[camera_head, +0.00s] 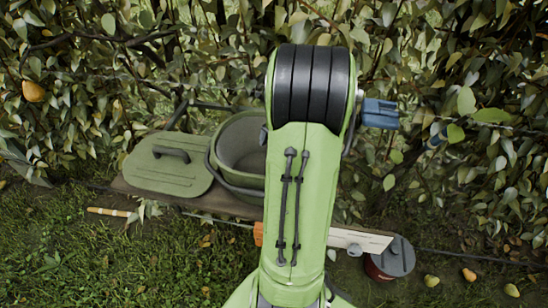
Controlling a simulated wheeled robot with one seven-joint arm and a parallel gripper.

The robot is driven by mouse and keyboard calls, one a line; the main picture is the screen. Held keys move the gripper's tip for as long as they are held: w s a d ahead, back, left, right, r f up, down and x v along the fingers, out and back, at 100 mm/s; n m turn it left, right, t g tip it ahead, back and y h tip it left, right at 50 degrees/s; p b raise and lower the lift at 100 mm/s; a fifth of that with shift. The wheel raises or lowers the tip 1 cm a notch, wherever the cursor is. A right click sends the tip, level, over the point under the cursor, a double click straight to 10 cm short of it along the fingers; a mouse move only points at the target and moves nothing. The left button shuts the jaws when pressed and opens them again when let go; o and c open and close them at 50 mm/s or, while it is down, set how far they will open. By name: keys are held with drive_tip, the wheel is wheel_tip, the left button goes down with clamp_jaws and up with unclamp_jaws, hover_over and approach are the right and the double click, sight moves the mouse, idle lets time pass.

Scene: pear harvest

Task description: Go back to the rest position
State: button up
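My green arm with its black ribbed joint rises through the middle of the view. My gripper is not clearly seen; the arm hides what lies behind it. A blue block (380,113) shows just right of the arm's upper end, and I cannot tell what it belongs to. A smaller blue piece (435,139) shows among the leaves further right. A yellow-orange pear (33,91) hangs in the foliage at the upper left. Several pears lie on the ground at the lower right, among them a greenish one (431,281) and an orange one (469,274).
A green bucket (222,157) stands left of my arm beside a green lid (160,180) with a dark handle. A red can (376,269) with a grey top stands at right. A pale flat piece (362,240) reaches towards it.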

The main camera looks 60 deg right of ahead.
drive_tip(key=p+v, duration=0.1)
drive_tip(key=v, duration=0.4)
drive_tip(key=shift+s+r, duration=0.1)
drive_tip(key=shift+r, duration=0.1)
